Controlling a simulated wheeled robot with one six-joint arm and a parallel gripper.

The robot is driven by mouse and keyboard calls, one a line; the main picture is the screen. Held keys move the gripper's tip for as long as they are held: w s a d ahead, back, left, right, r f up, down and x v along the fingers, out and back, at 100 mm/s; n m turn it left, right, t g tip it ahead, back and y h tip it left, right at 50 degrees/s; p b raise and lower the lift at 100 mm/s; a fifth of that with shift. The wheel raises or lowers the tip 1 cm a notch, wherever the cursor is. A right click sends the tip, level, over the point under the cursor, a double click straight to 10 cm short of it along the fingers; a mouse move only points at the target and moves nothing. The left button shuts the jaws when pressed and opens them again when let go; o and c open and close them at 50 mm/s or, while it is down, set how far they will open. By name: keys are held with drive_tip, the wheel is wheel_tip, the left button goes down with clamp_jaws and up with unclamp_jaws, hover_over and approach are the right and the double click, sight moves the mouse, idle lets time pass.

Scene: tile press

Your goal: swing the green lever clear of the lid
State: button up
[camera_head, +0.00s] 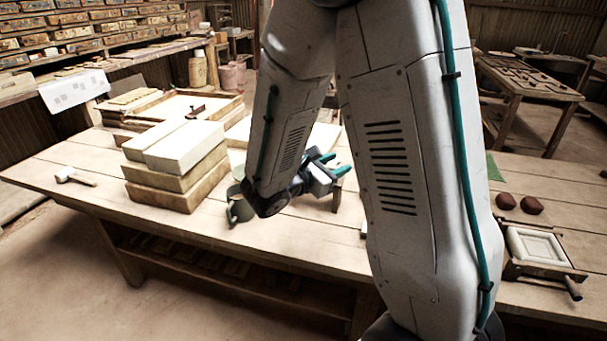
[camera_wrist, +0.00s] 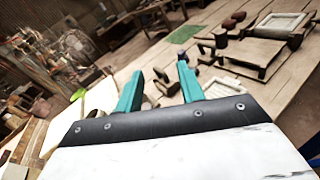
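I cannot pick out a green lever or a lid for certain in either view. In the wrist view, wooden frames and pale plates with dark round-ended handles (camera_wrist: 221,38) lie on the table beyond my fingers; they are small and tilted. My gripper (camera_head: 338,168) is above the table in the head view, left of my large arm link, which hides the middle of the table. Its two teal fingers also show in the wrist view (camera_wrist: 158,75). They are apart, with nothing seen held between them.
A stack of pale slabs (camera_head: 172,185) stands left of my gripper, with a small mallet (camera_head: 70,176) farther left. A wooden frame with a pale tile (camera_head: 538,246) and two dark red lumps (camera_head: 518,204) lie at the right. A flat green patch (camera_wrist: 185,33) lies beyond my fingers.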

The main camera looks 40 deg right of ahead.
drive_tip(key=w+a+f+n+t+y, duration=0.2)
drive_tip(key=w+a+f+n+t, duration=0.3)
drive_tip(key=w+f+n+t, duration=0.5)
drive_tip(key=shift+n+g, duration=0.4)
drive_tip(key=shift+g, duration=0.1)
drive_tip(key=x, duration=0.5)
drive_tip(key=f+x, duration=0.1)
drive_tip(key=x, duration=0.1)
drive_tip(key=shift+w+d, duration=0.15)
drive_tip(key=shift+d, duration=0.15)
clamp_jaws()
